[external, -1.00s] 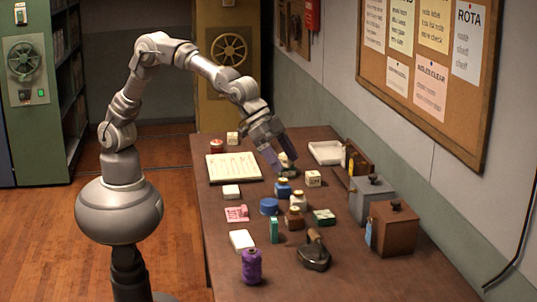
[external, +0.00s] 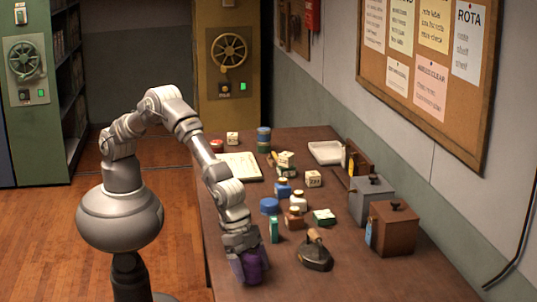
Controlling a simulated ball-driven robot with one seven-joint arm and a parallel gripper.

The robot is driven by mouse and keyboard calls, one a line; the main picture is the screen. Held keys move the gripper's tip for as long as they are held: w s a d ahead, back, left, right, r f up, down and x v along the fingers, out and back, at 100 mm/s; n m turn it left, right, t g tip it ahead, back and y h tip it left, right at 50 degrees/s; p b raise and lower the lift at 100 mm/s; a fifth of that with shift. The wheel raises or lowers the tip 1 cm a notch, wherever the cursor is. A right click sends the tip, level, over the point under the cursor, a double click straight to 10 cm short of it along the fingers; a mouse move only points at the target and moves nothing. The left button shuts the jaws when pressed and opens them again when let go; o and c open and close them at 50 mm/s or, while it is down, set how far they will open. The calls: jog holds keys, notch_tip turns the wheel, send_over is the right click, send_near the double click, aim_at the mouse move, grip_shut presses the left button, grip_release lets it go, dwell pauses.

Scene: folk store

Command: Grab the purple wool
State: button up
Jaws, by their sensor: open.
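The purple wool (external: 252,267) is a spool standing near the front of the brown table. My gripper (external: 247,268) points down over it from above, its fingers around or beside the wool and hiding its upper part. The jaws are open. I cannot tell whether the fingers touch the wool.
A dark flat iron (external: 315,254) sits close to the right of the wool. A teal box (external: 274,230) stands just behind, with blue and brown bottles farther back. A brown box (external: 393,228) and a grey box (external: 371,200) line the right side. The table's front right is clear.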

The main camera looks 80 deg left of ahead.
jog(key=shift+r, duration=0.15)
jog(key=shift+c, duration=0.5)
jog(key=c, duration=0.9)
jog(key=shift+c, duration=0.2)
